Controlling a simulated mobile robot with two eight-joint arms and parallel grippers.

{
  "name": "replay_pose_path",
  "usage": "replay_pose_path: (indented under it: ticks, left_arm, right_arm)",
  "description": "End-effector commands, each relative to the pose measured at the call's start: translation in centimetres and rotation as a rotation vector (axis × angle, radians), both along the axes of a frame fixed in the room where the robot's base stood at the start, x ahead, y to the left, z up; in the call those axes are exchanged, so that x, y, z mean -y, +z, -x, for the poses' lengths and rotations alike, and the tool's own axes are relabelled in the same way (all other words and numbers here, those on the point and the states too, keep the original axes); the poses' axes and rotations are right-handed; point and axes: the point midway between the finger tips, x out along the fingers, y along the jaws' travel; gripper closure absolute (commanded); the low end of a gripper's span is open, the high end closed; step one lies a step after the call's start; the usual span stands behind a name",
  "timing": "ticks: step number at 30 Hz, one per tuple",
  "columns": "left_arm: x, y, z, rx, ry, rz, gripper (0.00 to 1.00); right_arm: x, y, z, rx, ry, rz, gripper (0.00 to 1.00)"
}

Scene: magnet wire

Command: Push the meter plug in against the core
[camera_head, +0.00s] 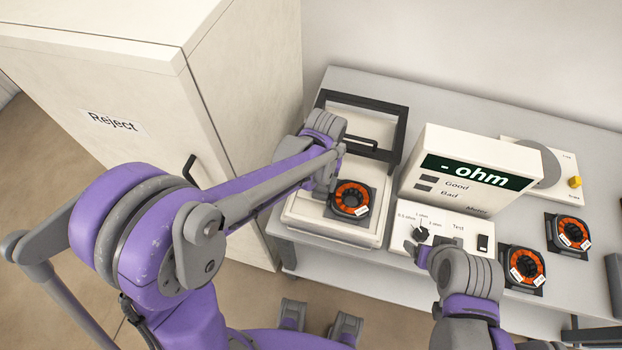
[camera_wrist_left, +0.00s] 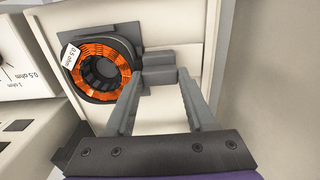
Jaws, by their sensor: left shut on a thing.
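The wire core (camera_head: 352,199), an orange coil in a dark square holder tagged 0.5 ohm, sits on the white test fixture (camera_head: 296,216). It also shows in the left wrist view (camera_wrist_left: 97,66). My left gripper (camera_wrist_left: 160,82) is shut on the meter plug (camera_wrist_left: 162,76), a small grey block beside the core's holder. A second grey block (camera_wrist_left: 158,58) lies at the holder's edge; I cannot tell whether the plug touches it. The meter (camera_head: 465,170) reads "- ohm". My right gripper (camera_head: 418,252) is at the meter's range dial (camera_head: 421,232); its jaw state is unclear.
Two more orange cores (camera_head: 523,267) (camera_head: 571,234) lie at the right of the grey table (camera_head: 480,101). A dark frame (camera_head: 398,128) stands raised behind the fixture. The white Reject cabinet (camera_head: 248,80) is close on the left. A device with a yellow knob (camera_head: 574,182) stands behind the right-hand cores.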

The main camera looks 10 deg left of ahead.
Motion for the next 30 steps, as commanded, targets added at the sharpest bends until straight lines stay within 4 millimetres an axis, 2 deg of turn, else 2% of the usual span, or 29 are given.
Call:
replay_pose_path:
  ticks: [8,9,13,23,26,30]
  left_arm:
    - [0.4,0.0,0.0,0.000,0.000,0.002,0.90]
    - [0.4,0.0,0.0,0.000,0.000,0.001,0.40]
    - [0.4,0.0,0.0,0.000,0.000,0.001,0.16]
    - [0.3,0.2,0.0,0.001,0.000,-0.001,0.15]
    - [0.3,1.2,0.0,0.001,0.000,-0.001,0.15]
    - [0.3,3.7,0.0,0.001,0.000,-0.001,0.15]
  right_arm:
    - [0.0,-0.1,0.0,0.000,0.000,0.000,0.24]
    - [0.0,-0.1,0.0,0.000,0.000,0.000,0.24]
    - [0.0,-0.1,0.0,0.000,0.000,0.000,0.24]
    - [0.0,0.0,0.0,0.000,0.000,0.000,0.24]
    - [0.0,0.1,0.0,0.001,0.000,0.000,0.24]
    - [0.0,0.4,-0.1,0.003,0.000,0.000,0.24]
